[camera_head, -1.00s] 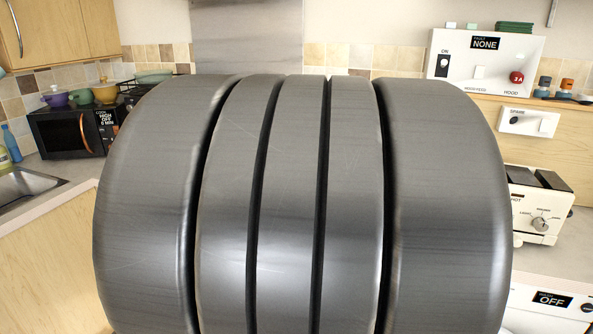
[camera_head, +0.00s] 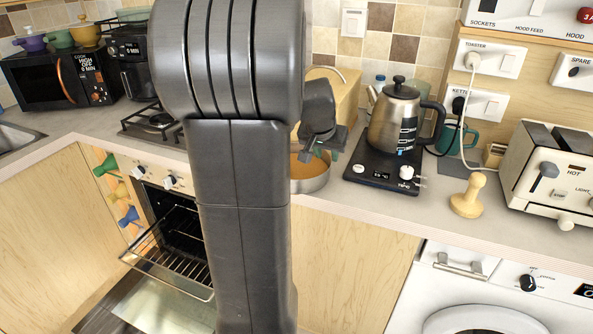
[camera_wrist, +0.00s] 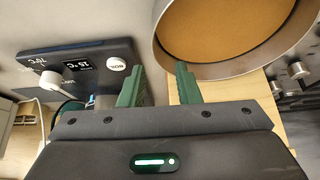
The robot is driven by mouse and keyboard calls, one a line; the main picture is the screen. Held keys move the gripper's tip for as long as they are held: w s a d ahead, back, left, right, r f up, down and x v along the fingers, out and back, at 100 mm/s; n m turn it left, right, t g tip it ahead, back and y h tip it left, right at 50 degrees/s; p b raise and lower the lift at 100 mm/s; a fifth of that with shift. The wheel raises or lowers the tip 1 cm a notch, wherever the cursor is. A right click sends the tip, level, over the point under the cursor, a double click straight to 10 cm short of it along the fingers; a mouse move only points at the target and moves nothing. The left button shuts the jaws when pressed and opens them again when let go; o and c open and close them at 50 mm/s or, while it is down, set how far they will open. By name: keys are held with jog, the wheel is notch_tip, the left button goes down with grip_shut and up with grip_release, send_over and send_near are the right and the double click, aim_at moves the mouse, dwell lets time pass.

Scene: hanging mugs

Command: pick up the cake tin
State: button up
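The cake tin (camera_head: 314,184) is a round grey metal tin with a brown-orange inside. It sits on the counter left of the kettle, and my arm hides its left part in the head view. In the wrist view the cake tin (camera_wrist: 240,72) fills the top right. My gripper (camera_head: 318,152) is just above the tin's back right side. In the wrist view my gripper (camera_wrist: 159,72) has its two green fingers apart, with the tin's near left rim at the fingertips. I cannot tell whether the fingers touch it.
A kettle (camera_head: 394,118) on a dark base (camera_head: 382,172) stands close to the right of the tin. A wooden stamp-like object (camera_head: 468,196) and a toaster (camera_head: 556,172) are farther right. A hob (camera_head: 155,122) is at left, above an open oven (camera_head: 180,235).

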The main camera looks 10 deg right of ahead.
aim_at(329, 167)
jog(key=shift+s+f+x, duration=0.1)
jog(key=shift+s+x, duration=0.1)
jog(key=shift+x, duration=0.8)
jog(key=shift+s+f+x, duration=0.1)
jog(key=shift+s+x, duration=0.1)
jog(key=shift+x, duration=0.75)
jog(key=shift+s+f+x, duration=0.1)
jog(key=shift+s+x, duration=0.05)
jog(key=shift+x, duration=0.85)
jog(key=shift+s+a+r, duration=0.1)
jog(key=shift+a, duration=0.05)
grip_shut()
